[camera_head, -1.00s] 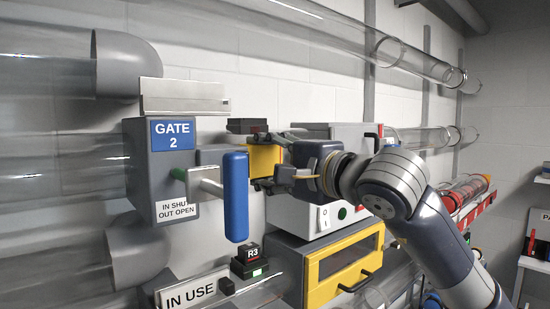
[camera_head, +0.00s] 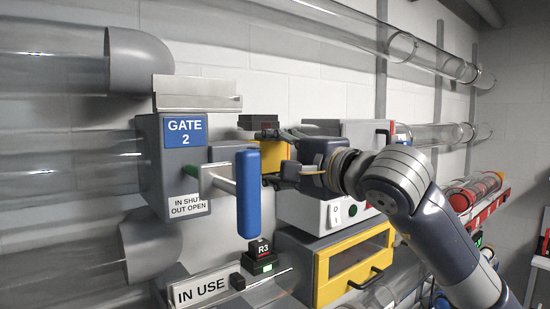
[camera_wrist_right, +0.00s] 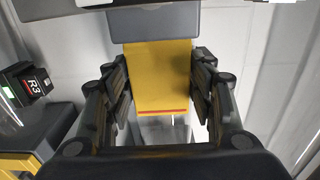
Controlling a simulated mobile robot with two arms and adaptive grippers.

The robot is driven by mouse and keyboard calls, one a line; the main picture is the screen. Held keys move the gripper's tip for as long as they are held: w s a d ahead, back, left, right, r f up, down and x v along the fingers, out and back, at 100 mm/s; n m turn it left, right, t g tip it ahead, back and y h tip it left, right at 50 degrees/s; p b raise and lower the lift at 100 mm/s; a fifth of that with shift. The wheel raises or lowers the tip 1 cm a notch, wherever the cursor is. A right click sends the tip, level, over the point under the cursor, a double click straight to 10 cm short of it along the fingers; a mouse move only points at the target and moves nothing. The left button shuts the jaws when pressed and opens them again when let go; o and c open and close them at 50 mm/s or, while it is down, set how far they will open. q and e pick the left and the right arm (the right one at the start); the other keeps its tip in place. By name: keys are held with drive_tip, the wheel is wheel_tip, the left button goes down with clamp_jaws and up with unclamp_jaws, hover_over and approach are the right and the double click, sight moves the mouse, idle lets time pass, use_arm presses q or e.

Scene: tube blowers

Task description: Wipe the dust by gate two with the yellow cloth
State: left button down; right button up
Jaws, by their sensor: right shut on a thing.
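The yellow cloth (camera_head: 276,153) is a flat piece behind the blue gate handle, which hides part of it. It also shows in the right wrist view (camera_wrist_right: 158,80), below a grey panel, with a red stripe near its lower end. My right gripper (camera_head: 284,163) has its fingers on both side edges of the cloth and is shut on it. The gate two box (camera_head: 172,165) stands left of the gripper, with its blue handle (camera_head: 248,195) between. I cannot make out any dust. My left gripper is out of view.
A black R3 block (camera_head: 262,257) and an IN USE sign (camera_head: 200,288) sit below the handle. A yellow-framed box (camera_head: 350,265) is below my right arm. Clear tubes run along the wall. A metal ledge (camera_head: 200,92) tops the gate box.

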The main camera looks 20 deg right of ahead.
sight(290, 156)
drive_tip(key=shift+w+a, duration=0.25)
drive_tip(key=shift+w, duration=0.45)
drive_tip(key=shift+w+d, duration=0.25)
drive_tip(key=shift+d, duration=0.65)
drive_tip(key=shift+w+d+b, duration=0.25)
drive_tip(key=shift+d+b, duration=0.05)
drive_tip(key=shift+d, duration=0.6)
drive_tip(key=shift+w+d, duration=0.3)
drive_tip(key=shift+d, duration=0.25)
drive_tip(key=shift+w+d, duration=0.25)
drive_tip(key=shift+d, duration=0.3)
drive_tip(key=shift+w+d, duration=0.8)
drive_tip(key=shift+d, duration=1.35)
drive_tip(key=shift+s+a+b, duration=0.4)
drive_tip(key=shift+s+a, duration=0.2)
drive_tip(key=shift+a, duration=1.15)
drive_tip(key=shift+s+a+b, duration=0.45)
drive_tip(key=shift+s+a, duration=0.2)
drive_tip(key=shift+a, duration=1.05)
drive_tip(key=shift+s+a+b, duration=0.4)
drive_tip(key=shift+s+a, duration=0.2)
drive_tip(key=shift+a, duration=1.15)
drive_tip(key=shift+d, duration=0.1)
